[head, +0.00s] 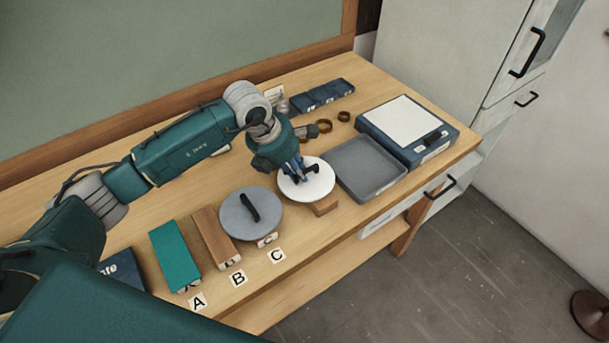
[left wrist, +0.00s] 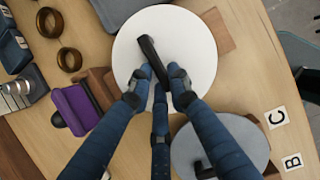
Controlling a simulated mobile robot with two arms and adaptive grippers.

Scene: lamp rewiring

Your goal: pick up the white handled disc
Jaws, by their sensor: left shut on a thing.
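The white handled disc (head: 318,184) is a round white plate with a black bar handle, right of the grey disc in the head view. It also shows in the left wrist view (left wrist: 195,55). My left gripper (head: 300,170) comes down from above and is shut on its black handle (left wrist: 152,58). A brown wooden block (head: 325,207) shows partly under the disc's front edge. I cannot tell whether the disc touches the block. My right gripper is not in view.
A grey handled disc (head: 237,220) lies close by on the left, near label C (head: 277,255). A wooden block (head: 213,237) and a teal block (head: 175,255) stand farther left. A grey tray (head: 367,192) and a scale (head: 440,150) are on the right. Brown rings (head: 324,126) lie behind.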

